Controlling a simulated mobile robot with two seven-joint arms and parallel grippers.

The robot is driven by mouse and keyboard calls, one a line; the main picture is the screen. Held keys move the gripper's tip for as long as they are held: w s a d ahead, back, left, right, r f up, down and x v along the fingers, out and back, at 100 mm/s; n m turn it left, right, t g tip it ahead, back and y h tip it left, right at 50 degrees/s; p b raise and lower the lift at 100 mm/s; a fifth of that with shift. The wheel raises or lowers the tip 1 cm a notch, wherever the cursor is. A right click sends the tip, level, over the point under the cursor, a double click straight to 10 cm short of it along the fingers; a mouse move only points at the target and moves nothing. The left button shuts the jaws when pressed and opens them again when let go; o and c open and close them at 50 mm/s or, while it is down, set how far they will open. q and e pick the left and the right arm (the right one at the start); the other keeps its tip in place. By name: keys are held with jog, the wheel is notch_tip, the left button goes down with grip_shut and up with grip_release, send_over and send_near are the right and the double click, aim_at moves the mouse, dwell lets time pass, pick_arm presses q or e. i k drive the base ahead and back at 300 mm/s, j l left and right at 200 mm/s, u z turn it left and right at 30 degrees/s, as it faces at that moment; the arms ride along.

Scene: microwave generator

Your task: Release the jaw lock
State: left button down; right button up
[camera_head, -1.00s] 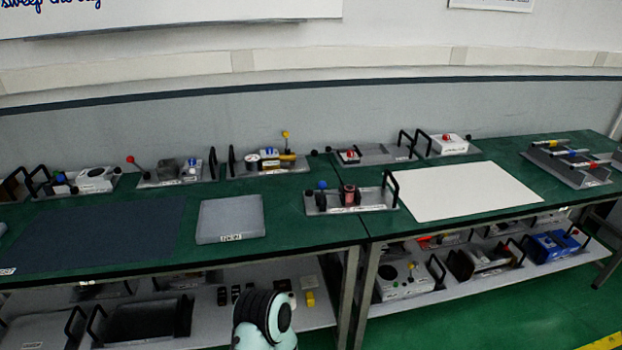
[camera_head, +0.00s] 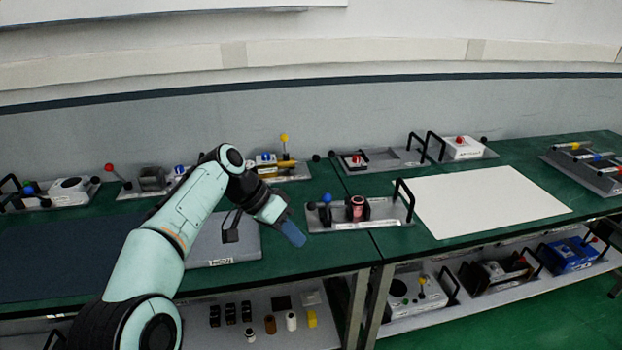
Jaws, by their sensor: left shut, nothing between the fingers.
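A grey fixture plate (camera_head: 385,215) stands near the front edge of the bench. It bears a red-pink cylinder (camera_head: 357,208) between dark upright jaws, a blue ball knob (camera_head: 326,198) to the left, and a black handle at its right end. I cannot tell which part is the jaw lock. My left arm reaches in from the left, and my left gripper (camera_head: 292,233) is shut and empty just left of this fixture, apart from it and pointing down and right. My right gripper is not in view.
A grey pad (camera_head: 228,251) lies left of the fixture, partly behind my arm. A white sheet (camera_head: 490,203) lies to the right, clear. Lever and knob fixtures line the bench's back, including one with a yellow ball (camera_head: 284,138). The lower shelf holds small parts.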

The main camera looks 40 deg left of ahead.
aim_at(327, 197)
jog(key=i+j, duration=0.5)
jog(key=j, duration=0.25)
jog(key=i+j, duration=0.25)
jog(key=j, duration=0.1)
